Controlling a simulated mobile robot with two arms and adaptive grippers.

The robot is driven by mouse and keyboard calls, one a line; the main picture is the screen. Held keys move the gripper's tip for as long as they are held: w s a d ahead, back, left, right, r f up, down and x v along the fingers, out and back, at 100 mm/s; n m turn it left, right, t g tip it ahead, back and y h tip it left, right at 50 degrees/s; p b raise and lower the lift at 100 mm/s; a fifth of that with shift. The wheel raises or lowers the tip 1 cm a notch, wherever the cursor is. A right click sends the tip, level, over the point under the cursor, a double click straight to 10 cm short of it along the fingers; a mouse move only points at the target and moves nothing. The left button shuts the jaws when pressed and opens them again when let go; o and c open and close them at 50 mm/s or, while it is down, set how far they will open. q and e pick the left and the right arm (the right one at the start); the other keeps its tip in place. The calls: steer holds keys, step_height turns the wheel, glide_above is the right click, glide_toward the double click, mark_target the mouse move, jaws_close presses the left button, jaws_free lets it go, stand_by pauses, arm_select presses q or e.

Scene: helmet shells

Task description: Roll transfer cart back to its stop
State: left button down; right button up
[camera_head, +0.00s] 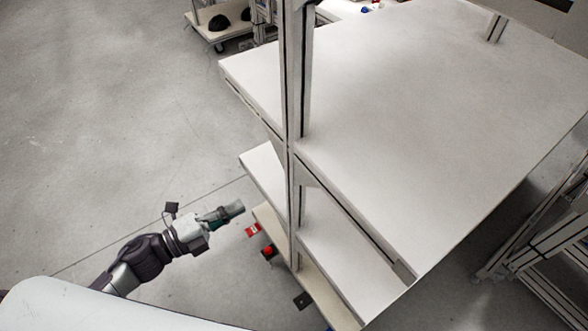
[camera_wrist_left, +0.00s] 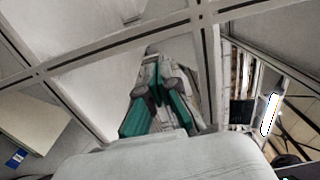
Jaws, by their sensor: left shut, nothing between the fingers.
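My left gripper (camera_head: 236,208) is shut and empty, just left of a white, multi-level framed unit. In the left wrist view its green-sided fingers (camera_wrist_left: 158,88) point up toward pale panels and metal frame bars; a gap to them cannot be judged. The unit has a wide white top (camera_head: 430,110), a metal upright (camera_head: 298,75), and a beige low deck (camera_head: 272,218) with red parts beside it. A low wheeled cart (camera_head: 200,30) carrying black shells stands at the far left. I cannot tell which is the transfer cart, and no stop is clearly identifiable. My right gripper is not in view.
Open grey floor (camera_head: 100,120) lies to the left, crossed by a thin dark line. Another metal frame (camera_head: 550,250) stands close on the right. The unit's upright and shelf edges stand near my left gripper.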

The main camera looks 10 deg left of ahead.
mark_target(293, 176)
arm_select(q)
steer(key=p+x, duration=0.3)
steer(key=x, duration=0.9)
steer(key=shift+w+d, duration=0.15)
steer(key=shift+w, duration=0.05)
steer(key=shift+w+d, duration=0.25)
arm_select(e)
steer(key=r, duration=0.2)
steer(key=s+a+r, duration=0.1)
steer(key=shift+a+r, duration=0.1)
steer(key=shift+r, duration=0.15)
arm_select(q)
steer(key=shift+w+d, duration=0.1)
